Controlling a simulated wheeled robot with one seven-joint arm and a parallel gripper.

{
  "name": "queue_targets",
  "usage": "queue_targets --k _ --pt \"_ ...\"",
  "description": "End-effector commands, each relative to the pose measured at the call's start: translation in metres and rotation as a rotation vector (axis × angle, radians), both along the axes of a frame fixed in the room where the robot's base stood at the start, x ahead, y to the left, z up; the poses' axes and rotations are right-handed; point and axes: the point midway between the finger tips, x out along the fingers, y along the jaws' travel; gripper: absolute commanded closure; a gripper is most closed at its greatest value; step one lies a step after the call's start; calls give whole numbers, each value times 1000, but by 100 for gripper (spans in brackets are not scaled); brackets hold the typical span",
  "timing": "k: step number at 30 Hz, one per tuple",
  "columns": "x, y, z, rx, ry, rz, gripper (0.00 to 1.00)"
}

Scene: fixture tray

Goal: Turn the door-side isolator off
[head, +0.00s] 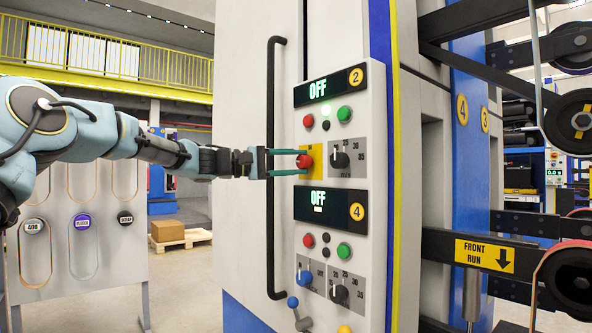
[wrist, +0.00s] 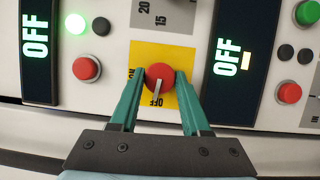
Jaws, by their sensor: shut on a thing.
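The isolator is a red rotary knob (head: 305,161) on a yellow plate, in the upper control panel marked 2. It also shows in the wrist view (wrist: 158,75), with a grey pointer lying toward the upside-down OFF lettering at the plate's lower edge. ON lettering is partly visible at the plate's left edge. My gripper (head: 298,162) reaches in from the left, its green fingers on either side of the knob. In the wrist view my gripper (wrist: 158,79) is shut on the knob. The left finger partly covers the plate. The upper display (head: 318,89) reads OFF.
A long black door handle (head: 271,170) stands vertically just left of the panel, behind my gripper. A lower panel marked 4 has its own OFF display (head: 325,204), buttons and a dial. A blue-knobbed lever (head: 293,302) sits below. Black machine arms stand at right.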

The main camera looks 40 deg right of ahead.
Motion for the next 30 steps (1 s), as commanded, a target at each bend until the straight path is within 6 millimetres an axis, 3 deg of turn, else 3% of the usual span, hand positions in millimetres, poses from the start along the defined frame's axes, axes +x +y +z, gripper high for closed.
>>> queue_targets --k 9,25,26,30 --pt "1 0 -2 7 118 3 100" --pt "1 0 -1 8 142 3 100" --pt "1 0 -1 8 142 3 52" --pt "1 0 -1 9 141 3 36"
